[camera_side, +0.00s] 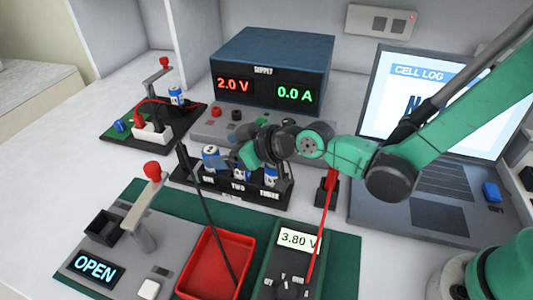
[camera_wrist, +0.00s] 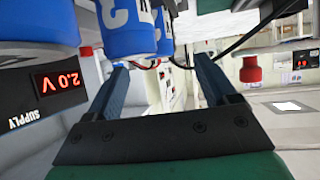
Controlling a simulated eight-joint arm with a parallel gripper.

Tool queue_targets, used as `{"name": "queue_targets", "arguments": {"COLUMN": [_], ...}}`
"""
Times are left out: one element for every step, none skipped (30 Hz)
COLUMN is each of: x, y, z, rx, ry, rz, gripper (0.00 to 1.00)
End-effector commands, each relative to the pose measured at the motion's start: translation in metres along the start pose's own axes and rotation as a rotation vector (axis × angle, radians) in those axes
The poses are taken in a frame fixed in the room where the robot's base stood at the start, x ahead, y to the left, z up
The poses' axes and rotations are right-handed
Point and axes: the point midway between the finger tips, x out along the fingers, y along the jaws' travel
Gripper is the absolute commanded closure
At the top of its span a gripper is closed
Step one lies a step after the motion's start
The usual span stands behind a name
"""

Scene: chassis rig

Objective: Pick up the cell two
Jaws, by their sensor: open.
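The cell rack (camera_side: 225,192), labelled ONE, TWO and THREE, stands in the middle of the side view. A blue and white cell (camera_side: 211,157) is over ONE and another cell (camera_side: 271,176) is at THREE. My gripper (camera_side: 243,156) is low over the TWO place and hides most of the cell there. In the wrist view, which looks upside down, my gripper (camera_wrist: 162,70) has its fingers spread. A blue cell with a large white figure, apparently 2, (camera_wrist: 125,35) shows between and beyond them. Contact cannot be told.
The supply (camera_side: 270,75), reading 2.0 V and 0.0 A, stands behind the rack. A red tray (camera_side: 217,262) and a meter reading 3.80 V (camera_side: 298,239) are in front, with black and red probes rising from them. A laptop (camera_side: 440,110) is at right. A lever fixture (camera_side: 140,225) is front left.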

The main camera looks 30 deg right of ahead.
Motion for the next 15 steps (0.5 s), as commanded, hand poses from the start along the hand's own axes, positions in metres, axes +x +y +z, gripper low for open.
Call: {"name": "queue_targets", "arguments": {"x": [0.006,0.010,0.015,0.019,0.022,0.028,0.031,0.034,0.038,0.041,0.043,0.045,0.046,0.047,0.048], "y": [0.000,0.000,0.000,0.000,0.000,0.000,0.000,0.000,0.000,0.000,0.000,0.000,0.000,0.000,0.000], "z": [0.000,0.000,0.000,0.000,0.000,0.000,0.000,0.000,0.000,0.000,0.000,0.000,0.000,0.000,0.000], "rx": [-0.001,-0.001,-0.001,-0.001,0.000,0.000,0.000,0.000,0.001,0.000,0.000,0.000,0.000,0.000,0.000], "ry": [0.000,0.000,0.000,-0.001,-0.001,-0.001,-0.001,-0.001,-0.001,-0.001,-0.001,-0.001,-0.001,-0.001,-0.001], "rz": [0.000,0.000,0.001,0.001,0.001,0.001,0.001,0.001,0.001,0.001,0.001,0.001,0.001,0.001,0.001], "gripper": [0.22,0.22,0.22,0.22,0.22,0.22,0.22,0.22,0.22,0.22,0.22,0.22,0.22,0.22,0.22]}}
